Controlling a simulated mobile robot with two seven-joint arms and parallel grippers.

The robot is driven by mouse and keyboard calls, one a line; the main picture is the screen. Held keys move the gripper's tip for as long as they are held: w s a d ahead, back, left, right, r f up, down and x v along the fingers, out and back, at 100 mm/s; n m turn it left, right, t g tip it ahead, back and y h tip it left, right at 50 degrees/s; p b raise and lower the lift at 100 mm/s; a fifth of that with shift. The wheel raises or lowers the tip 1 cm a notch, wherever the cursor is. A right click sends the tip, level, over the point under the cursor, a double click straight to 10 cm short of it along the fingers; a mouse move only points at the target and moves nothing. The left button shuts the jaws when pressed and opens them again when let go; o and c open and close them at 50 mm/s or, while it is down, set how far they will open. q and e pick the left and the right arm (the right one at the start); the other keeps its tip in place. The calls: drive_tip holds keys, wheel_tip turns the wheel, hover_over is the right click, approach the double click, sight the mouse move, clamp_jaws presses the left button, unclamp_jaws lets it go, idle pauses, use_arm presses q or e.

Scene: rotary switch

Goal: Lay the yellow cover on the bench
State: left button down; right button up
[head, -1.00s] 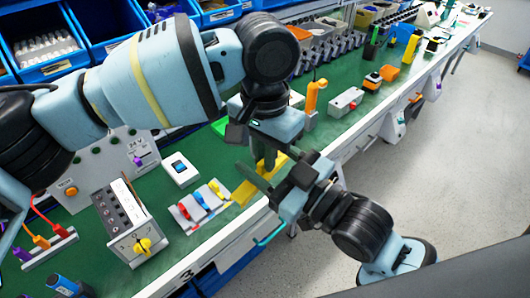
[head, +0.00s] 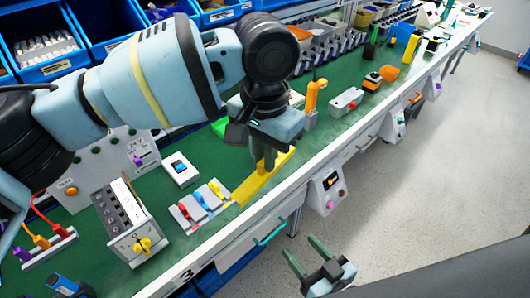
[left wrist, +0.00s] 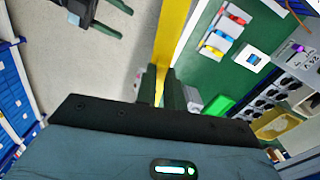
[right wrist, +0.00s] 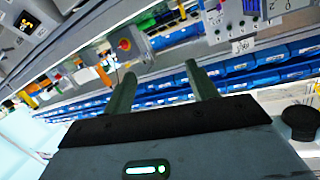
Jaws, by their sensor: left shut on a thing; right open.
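The yellow cover (head: 250,187) is a long yellow strip at the front of the green bench (head: 335,133), close to its near edge. My left gripper (head: 266,162) points down and is shut on the cover near its far end. In the left wrist view the cover (left wrist: 173,35) runs up from between the fingers (left wrist: 160,88). I cannot tell whether the cover touches the bench. My right gripper (head: 304,245) is open and empty, in front of the bench and below its top. Its two green fingers (right wrist: 162,75) show apart in the right wrist view.
Red, blue and yellow levers (head: 202,198) sit left of the cover. A box with a yellow rotary knob (head: 142,245) stands farther left. An orange upright handle (head: 314,97) and a grey box with a red button (head: 346,102) are to the right. Blue bins line the back.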

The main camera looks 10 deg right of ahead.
use_arm(q)
drive_tip(key=shift+w+a+f, duration=0.1)
drive_tip(key=shift+w+a, duration=0.1)
drive_tip(key=shift+a, duration=0.2)
use_arm(e)
drive_tip(key=s+d+f+g+h, duration=0.2)
drive_tip(key=s+f+g, duration=0.1)
drive_tip(key=s+f, duration=0.3)
drive_tip(key=s+d+f+g+h, duration=0.1)
drive_tip(key=s+d+f+g, duration=0.2)
drive_tip(key=s+f, duration=0.3)
wheel_tip(320, 180, down, 5)
drive_tip(key=shift+s+d+r+h, duration=0.15)
drive_tip(key=shift+h, duration=0.25)
drive_tip(key=c, duration=0.4)
use_arm(q)
drive_tip(key=a+f+n, duration=0.3)
drive_tip(key=a+n, duration=0.2)
drive_tip(key=a, duration=0.9)
drive_tip(key=a+f+n, duration=0.3)
drive_tip(key=a+n, duration=0.1)
drive_tip(key=a, duration=1)
drive_tip(key=shift+w+a+f+n, duration=0.3)
drive_tip(key=shift+w+n, duration=0.1)
drive_tip(key=shift+w, duration=0.05)
use_arm(e)
drive_tip(key=shift+c, duration=0.3)
